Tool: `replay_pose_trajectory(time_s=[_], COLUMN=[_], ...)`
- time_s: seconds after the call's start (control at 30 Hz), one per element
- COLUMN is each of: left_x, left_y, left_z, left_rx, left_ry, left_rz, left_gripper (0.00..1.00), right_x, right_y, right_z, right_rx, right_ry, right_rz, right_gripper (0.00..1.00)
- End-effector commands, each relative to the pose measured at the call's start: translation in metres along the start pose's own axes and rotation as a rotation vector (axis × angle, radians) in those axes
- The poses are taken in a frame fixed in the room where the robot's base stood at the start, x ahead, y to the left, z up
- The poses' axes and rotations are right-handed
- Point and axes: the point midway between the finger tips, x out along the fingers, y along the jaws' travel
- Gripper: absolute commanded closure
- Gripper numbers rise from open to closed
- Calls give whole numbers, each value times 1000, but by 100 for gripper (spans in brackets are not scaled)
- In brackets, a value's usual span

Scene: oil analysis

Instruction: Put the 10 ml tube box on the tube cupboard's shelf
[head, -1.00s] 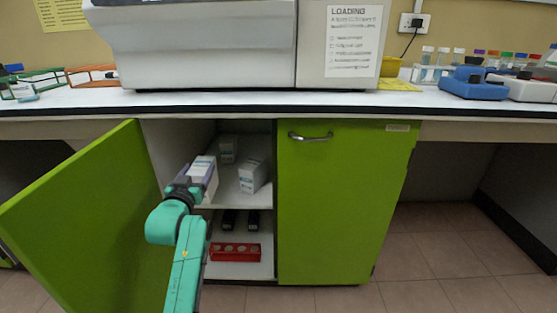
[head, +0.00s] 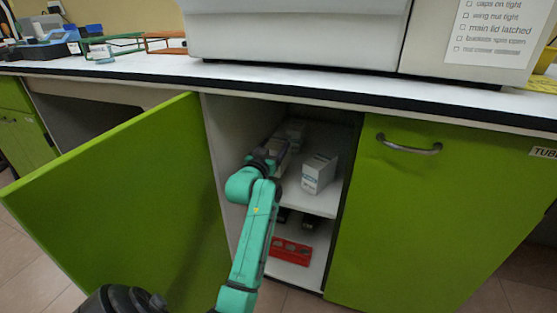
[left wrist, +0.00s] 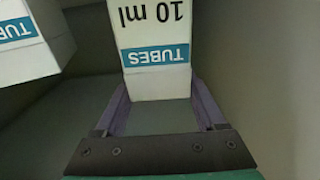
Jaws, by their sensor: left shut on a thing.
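The 10 ml tube box (left wrist: 155,60), white with a blue TUBES band, is between the purple fingers of my left gripper (left wrist: 160,98), which is shut on it. In the head view my left gripper (head: 277,152) reaches into the open left side of the tube cupboard, above its upper shelf (head: 312,204), and mostly hides the box. Whether the box touches the shelf cannot be told. Another white tube box (head: 319,174) stands on the shelf to the right; a tube box (left wrist: 30,45) also shows at the left of the wrist view. My right gripper is not in view.
The green left door (head: 120,190) stands wide open; the right door (head: 430,210) is shut. Another box (head: 295,129) stands deeper on the shelf. A red rack (head: 290,250) and dark items (head: 308,222) are below. The cupboard's side wall (head: 226,140) is close left of my gripper.

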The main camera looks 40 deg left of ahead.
Motion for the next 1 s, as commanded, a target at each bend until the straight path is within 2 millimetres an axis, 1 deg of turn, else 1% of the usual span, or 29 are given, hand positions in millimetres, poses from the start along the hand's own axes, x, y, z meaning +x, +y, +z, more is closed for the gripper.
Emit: replay_pose_trajectory(time_s=[0.03,0.1,0.17,0.27,0.43,0.47,0.5,0.53,0.83,0.93,1.0], left_x=[0,0,0,0,0,0,0,0,-2,-15,-29], left_y=[0,0,0,0,0,0,0,0,0,0,0], left_z=[18,31,34,31,34,34,34,34,31,31,30], left_rx=[-1,0,0,1,1,1,0,0,0,1,2], left_ry=[-3,-2,1,2,0,-2,-2,-2,-2,-5,-4], left_rz=[0,0,-1,-1,-1,0,0,0,0,0,0], left_gripper=[100,100,100,100,100,20,5,0,0,0,0], right_x=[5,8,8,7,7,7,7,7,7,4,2], right_y=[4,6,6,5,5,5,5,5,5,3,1], right_z=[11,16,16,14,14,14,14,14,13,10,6], right_rx=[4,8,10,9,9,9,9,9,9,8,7], right_ry=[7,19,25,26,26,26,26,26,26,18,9], right_rz=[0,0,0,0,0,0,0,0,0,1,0], right_gripper=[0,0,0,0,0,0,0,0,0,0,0])
